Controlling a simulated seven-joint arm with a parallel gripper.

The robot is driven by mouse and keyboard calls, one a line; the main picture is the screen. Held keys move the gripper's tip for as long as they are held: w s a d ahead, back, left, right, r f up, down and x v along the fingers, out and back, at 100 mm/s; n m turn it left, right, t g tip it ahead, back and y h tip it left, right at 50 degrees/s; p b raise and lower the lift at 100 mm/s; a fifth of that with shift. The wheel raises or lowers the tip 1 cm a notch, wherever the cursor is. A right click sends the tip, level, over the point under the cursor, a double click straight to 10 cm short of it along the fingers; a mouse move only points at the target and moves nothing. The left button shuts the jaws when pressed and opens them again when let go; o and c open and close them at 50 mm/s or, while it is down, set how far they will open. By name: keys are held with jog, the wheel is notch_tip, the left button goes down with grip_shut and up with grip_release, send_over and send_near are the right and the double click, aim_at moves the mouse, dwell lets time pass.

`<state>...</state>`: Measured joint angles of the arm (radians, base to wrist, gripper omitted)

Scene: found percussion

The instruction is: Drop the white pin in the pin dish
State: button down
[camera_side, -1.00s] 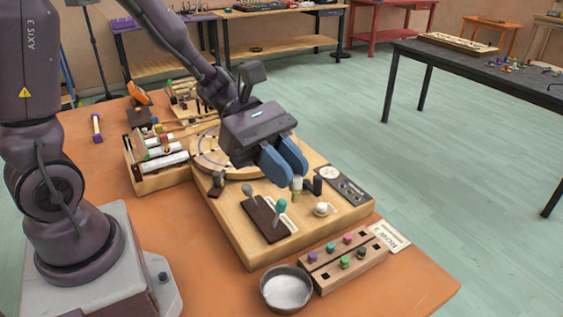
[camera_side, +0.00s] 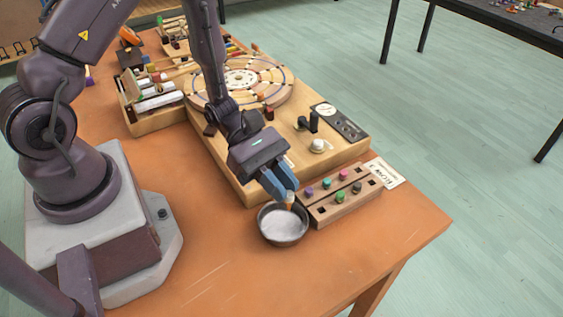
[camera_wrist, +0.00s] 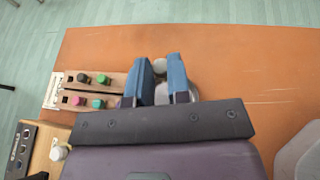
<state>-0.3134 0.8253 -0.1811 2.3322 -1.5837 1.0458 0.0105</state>
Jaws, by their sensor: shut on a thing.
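My gripper (camera_side: 284,192) has blue fingers pointing down over the pin dish. It is shut on the white pin (camera_side: 290,197), a small pale peg at the fingertips, just above the dish's back rim. In the wrist view, the pin's pale round end (camera_wrist: 160,66) shows between the fingertips. The pin dish (camera_side: 283,229) is a round dark metal bowl with a pale inside, on the orange table. In the wrist view, the fingers hide most of the dish. I cannot tell if the pin touches the dish.
A wooden block (camera_side: 340,203) with several coloured pegs stands right beside the dish, with a paper label (camera_side: 385,173) beyond it. The wooden board (camera_side: 350,157) with a round dial (camera_side: 240,78) lies behind. The table's front (camera_side: 330,262) is clear.

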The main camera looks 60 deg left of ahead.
dwell(0.4)
jog(key=shift+a+f, duration=0.1)
jog(key=shift+f, duration=2.4)
jog(key=c, duration=1)
grip_release()
jog(key=shift+a, duration=0.1)
